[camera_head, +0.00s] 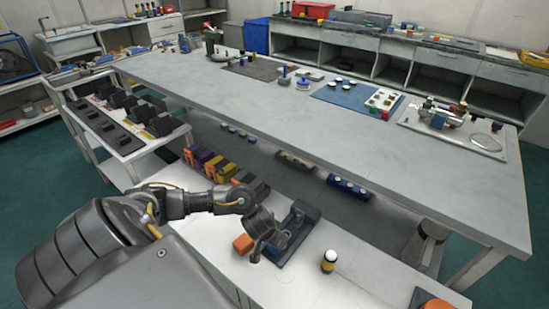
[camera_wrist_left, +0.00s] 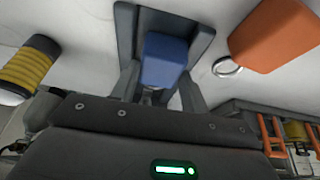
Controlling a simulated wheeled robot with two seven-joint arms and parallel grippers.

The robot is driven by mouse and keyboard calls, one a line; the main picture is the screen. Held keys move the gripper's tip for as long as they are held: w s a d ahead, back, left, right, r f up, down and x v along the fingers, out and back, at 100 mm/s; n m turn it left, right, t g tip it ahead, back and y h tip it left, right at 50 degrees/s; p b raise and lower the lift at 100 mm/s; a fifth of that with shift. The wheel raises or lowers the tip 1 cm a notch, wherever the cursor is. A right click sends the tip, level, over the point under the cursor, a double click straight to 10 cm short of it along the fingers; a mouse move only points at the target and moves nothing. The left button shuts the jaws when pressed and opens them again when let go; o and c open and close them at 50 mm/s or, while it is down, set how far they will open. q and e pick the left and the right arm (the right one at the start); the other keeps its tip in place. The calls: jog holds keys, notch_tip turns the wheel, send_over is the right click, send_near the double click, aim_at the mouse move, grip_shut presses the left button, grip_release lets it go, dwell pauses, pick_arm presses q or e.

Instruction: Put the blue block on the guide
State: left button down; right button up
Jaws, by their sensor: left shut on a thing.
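The blue block (camera_wrist_left: 166,58) is between the fingers of my left gripper (camera_wrist_left: 160,84) in the wrist view. The gripper is shut on it. The dark grey guide (camera_wrist_left: 205,22) lies behind the block, with its side walls to either side of it. In the head view the guide (camera_head: 301,213) lies on the lower white surface, and my left gripper (camera_head: 268,242) is at its near left end. The gripper mostly hides the block there. I cannot tell whether the block touches the guide. My right gripper is in neither view.
An orange block (camera_head: 243,243) is close to the left of my gripper. A yellow and black cylinder with a white top (camera_head: 329,261) stands to the right of the guide. The long grey worktable (camera_head: 330,150) stands behind, above a shelf with several coloured blocks.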

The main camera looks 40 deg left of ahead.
pick_arm(q)
jog(key=c, duration=0.7)
grip_release()
jog(key=shift+f, duration=0.45)
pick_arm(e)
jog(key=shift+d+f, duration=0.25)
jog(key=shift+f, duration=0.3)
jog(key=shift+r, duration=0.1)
pick_arm(q)
jog(key=shift+w+d+p+v, duration=0.15)
jog(key=shift+p+v, duration=1.2)
jog(key=shift+v, duration=0.75)
jog(key=shift+d+p+v, duration=0.1)
jog(key=shift+p+v, duration=1.3)
jog(key=shift+v, duration=0.75)
jog(key=shift+w+d+p+v, duration=0.15)
jog(key=shift+p+v, duration=1.2)
jog(key=shift+v, duration=0.75)
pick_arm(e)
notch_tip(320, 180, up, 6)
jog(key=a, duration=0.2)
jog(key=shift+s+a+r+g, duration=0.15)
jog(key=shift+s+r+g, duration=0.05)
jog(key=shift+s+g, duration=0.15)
pick_arm(q)
jog(key=shift+r, duration=0.1)
